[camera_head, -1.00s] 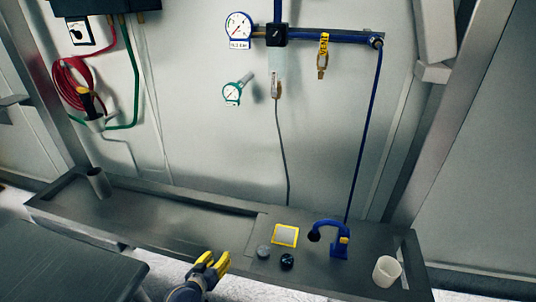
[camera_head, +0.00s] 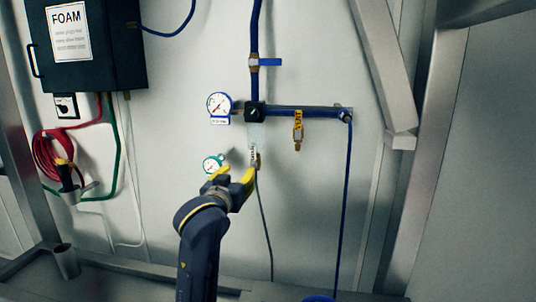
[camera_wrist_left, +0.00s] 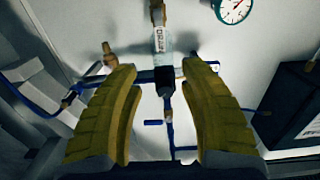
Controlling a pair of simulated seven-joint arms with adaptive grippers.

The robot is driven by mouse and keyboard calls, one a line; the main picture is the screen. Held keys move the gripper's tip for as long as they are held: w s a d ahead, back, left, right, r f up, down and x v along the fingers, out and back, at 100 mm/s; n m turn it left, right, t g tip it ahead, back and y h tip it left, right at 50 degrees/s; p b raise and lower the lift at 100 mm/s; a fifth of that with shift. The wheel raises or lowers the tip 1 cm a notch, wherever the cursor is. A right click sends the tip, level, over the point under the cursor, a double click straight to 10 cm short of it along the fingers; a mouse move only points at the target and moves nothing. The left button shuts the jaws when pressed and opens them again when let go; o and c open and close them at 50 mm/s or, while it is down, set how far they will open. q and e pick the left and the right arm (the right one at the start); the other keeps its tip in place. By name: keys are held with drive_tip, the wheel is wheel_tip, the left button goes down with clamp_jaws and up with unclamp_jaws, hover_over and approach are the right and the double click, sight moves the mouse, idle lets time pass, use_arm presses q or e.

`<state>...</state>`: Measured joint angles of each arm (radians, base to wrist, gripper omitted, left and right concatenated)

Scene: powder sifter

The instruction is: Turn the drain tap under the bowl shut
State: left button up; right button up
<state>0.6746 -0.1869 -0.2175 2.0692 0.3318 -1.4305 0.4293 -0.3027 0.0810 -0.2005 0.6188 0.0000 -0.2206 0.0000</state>
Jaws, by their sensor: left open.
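The clear bowl (camera_head: 257,135) hangs under a black block on the blue pipe on the wall. Below it is the small brass drain tap (camera_head: 256,160) with a white tag and a thin grey hose running down. In the left wrist view the brass tap (camera_wrist_left: 158,13) is at the top centre, and its tag (camera_wrist_left: 162,40) reads DRAIN. My left gripper (camera_head: 233,174), with yellow fingers, is open and empty just left of and below the tap in the head view. In the wrist view the tap lies beyond the fingertips, with no contact visible. My right gripper is not in view.
A round gauge (camera_head: 219,104) and a green-rimmed gauge (camera_head: 213,163) are on the left. A yellow-tagged brass valve (camera_head: 298,130) hangs right of the bowl. A blue lever (camera_head: 270,62) is above. The dark FOAM box (camera_head: 85,45) and red hose (camera_head: 52,157) are far left.

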use_arm(q)
drive_tip(key=r, duration=0.1)
approach(252, 151)
drive_tip(key=x, duration=0.9)
drive_tip(key=shift+w+d, duration=0.15)
drive_tip(key=shift+w, duration=0.25)
clamp_jaws()
idle(0.4)
